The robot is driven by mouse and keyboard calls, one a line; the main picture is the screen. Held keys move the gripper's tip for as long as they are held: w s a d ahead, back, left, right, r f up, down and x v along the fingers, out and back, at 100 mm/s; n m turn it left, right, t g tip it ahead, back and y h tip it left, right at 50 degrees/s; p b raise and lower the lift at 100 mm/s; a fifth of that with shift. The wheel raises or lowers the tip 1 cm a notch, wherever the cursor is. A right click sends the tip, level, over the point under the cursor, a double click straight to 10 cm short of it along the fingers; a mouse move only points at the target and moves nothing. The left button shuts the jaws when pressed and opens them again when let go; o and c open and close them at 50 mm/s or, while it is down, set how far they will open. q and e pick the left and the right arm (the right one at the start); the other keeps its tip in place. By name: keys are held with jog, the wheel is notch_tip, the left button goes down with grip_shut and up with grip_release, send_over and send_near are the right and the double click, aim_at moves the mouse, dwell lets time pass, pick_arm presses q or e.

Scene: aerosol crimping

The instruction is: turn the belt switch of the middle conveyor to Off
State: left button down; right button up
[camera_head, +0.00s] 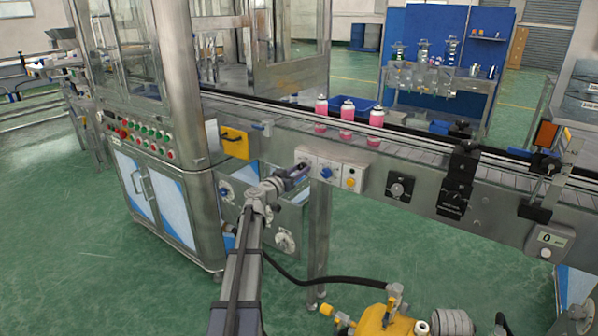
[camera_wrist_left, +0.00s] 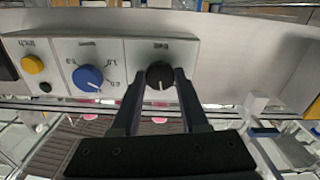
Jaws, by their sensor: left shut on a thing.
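The control panel (camera_head: 328,164) is a row of pale boxes on the front side of the conveyor. In the left wrist view, which shows it upside down, the black belt switch (camera_wrist_left: 159,70) is a round knob with a white mark pointing to the lower side of that picture. My left gripper (camera_head: 298,172) is at the left end of the panel. Its two fingers (camera_wrist_left: 158,80) are shut on the black switch, one on each side. In the head view, my gripper hides the switch. The label above the knob is too small to read surely. My right gripper is out of view.
Beside the switch are a blue knob (camera_head: 326,172) and a yellow button (camera_head: 350,182). Several pink cans (camera_head: 347,111) stand on the conveyor. A yellow handle box (camera_head: 235,142) is to the left. A yellow tank (camera_head: 385,318) with a black hose is on the floor in front.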

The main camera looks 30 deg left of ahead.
pick_arm(q)
jog(key=n, duration=0.4)
jog(key=shift+n, duration=2.3)
jog(key=shift+c, duration=2.1)
grip_release()
jog(key=s, duration=0.7)
jog(key=shift+s+a, duration=0.3)
jog(key=shift+s, duration=0.1)
